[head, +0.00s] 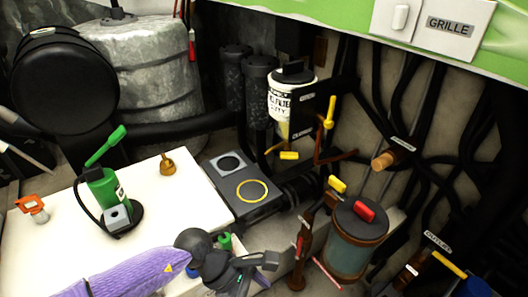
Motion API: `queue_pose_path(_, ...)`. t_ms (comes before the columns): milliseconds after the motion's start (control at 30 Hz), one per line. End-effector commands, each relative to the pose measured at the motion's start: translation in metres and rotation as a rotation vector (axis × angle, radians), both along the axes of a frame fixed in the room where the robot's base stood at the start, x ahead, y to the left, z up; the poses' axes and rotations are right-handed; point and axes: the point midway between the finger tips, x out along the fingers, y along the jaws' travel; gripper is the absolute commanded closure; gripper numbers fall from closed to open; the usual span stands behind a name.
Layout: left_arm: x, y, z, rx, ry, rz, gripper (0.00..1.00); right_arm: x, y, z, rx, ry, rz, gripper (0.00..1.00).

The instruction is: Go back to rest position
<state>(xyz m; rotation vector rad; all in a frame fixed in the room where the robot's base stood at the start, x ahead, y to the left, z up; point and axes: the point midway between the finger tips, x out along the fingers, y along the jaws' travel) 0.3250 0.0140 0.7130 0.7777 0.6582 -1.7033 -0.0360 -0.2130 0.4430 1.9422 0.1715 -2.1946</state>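My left arm, in a purple sleeve, comes in from the lower left of the head view. Its dark grey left gripper (267,271) is over the front right part of the white tabletop, near its edge. Its two fingers look spread apart, with nothing seen between them. My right gripper is not in view.
On the white table (60,252) stand a green pump bottle (103,188), an orange valve (33,208) and a brass fitting (167,163). A grey box with a yellow ring (252,191), a labelled filter (291,95) and a glass canister (350,243) lie beyond and right.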

Motion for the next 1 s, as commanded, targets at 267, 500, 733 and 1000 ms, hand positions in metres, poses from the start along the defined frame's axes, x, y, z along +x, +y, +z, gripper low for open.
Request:
queue_pose_path(267,0.031,-0.009,-0.009,-0.541,0.854,1.193,0.11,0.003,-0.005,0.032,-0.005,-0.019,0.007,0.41)
queue_pose_path(500,-0.048,0.119,-0.137,0.831,-1.631,-2.545,0.11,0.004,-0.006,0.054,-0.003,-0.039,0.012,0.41)
queue_pose_path(733,-0.250,0.191,-0.201,0.472,-0.887,-1.827,0.11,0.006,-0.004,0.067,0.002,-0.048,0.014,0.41)
queue_pose_path(1000,-0.351,0.199,-0.201,0.364,-0.573,-1.531,0.11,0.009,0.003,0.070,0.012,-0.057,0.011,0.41)
